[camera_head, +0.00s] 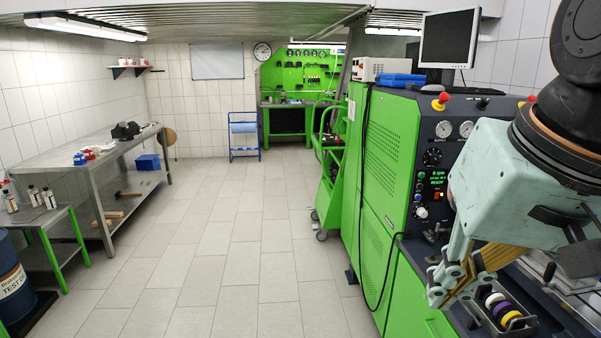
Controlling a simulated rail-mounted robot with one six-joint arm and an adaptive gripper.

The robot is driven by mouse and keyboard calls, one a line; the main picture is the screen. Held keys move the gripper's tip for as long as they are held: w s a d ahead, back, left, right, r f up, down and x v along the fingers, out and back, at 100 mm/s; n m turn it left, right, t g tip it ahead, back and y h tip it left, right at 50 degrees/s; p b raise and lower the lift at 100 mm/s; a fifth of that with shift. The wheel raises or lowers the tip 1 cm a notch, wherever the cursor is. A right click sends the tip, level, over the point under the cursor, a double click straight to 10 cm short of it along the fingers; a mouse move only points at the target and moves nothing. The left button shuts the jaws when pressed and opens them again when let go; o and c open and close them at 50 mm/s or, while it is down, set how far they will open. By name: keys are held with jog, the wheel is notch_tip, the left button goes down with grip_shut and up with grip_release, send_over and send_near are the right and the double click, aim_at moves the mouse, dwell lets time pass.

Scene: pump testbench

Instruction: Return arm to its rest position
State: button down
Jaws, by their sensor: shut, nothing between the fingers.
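My arm comes in from the upper right in the head camera view. My gripper (447,286) hangs from its mint-green body in front of the green pump testbench (385,170). The fingers look shut, with nothing seen between them. They point down and to the left, above the bench's work surface. To the right of the fingers is a tray (519,324) with white, purple and yellow rings. The gripper appears apart from the tray, but the gap is hard to judge. The arm's upper links run out of the frame.
The bench's dark panel carries gauges (444,129), a green display (438,177) and a red button (442,98). A monitor (449,38) stands on top. A black cable (371,270) hangs at the bench front. The tiled floor (225,240) is clear. A grey table (92,172) stands left.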

jog(key=s+d+f+n+h, duration=0.1)
jog(key=s+d+f, duration=0.1)
jog(key=s, duration=0.6)
jog(key=shift+s+f+n+b, duration=0.35)
jog(key=shift+f+n, duration=0.05)
jog(key=shift+f, duration=0.35)
jog(key=c, duration=3.4)
grip_release()
